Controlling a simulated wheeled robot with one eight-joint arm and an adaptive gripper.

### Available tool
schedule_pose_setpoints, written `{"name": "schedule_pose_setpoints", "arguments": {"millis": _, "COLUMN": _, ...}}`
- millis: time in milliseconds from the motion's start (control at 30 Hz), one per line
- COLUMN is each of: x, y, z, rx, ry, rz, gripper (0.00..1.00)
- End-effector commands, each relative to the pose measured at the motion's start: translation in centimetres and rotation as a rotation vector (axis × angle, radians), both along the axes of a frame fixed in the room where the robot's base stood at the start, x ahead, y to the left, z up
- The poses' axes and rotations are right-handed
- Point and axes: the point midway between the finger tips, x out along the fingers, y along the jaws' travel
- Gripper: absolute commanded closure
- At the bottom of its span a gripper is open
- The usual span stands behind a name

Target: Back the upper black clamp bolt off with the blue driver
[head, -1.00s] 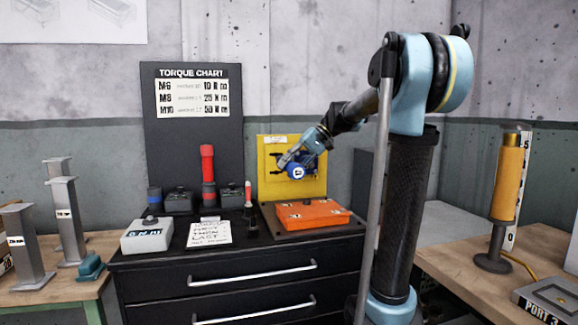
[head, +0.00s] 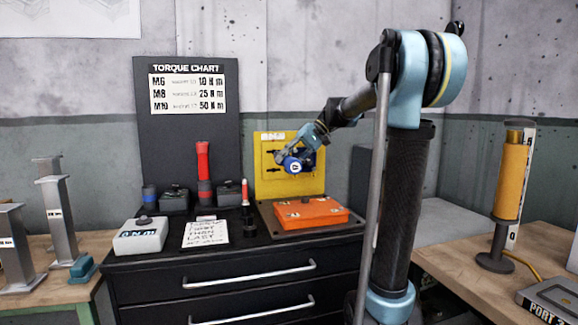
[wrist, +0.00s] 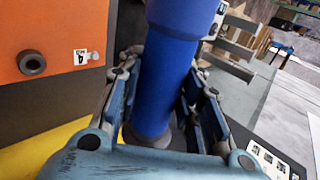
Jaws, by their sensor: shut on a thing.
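My gripper (head: 303,158) is in front of the yellow panel (head: 312,180) and is shut on the blue driver (head: 291,165). In the wrist view the blue driver (wrist: 170,85) stands between both fingers, with a dark grey collar at its lower end. In the head view the driver's round end faces the camera. Small dark bolts (head: 270,170) show on the panel's left side. The upper clamp bolt cannot be told apart for sure, and whether the driver's tip touches any bolt is hidden.
An orange box (head: 310,213) sits at the panel's foot on the black drawer cabinet (head: 240,270). A white box (head: 140,237), a note card (head: 206,233), a red-topped tool (head: 203,165) and dark blocks stand to the left. A torque chart (head: 187,95) stands behind.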

Motion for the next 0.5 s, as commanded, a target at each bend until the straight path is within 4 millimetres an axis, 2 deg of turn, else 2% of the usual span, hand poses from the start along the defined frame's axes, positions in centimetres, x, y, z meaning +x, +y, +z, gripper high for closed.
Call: {"name": "schedule_pose_setpoints", "arguments": {"millis": 500, "x": 3.6, "y": 1.0, "z": 0.0, "rx": 0.001, "ry": 0.0, "rz": 0.0, "gripper": 0.97}}
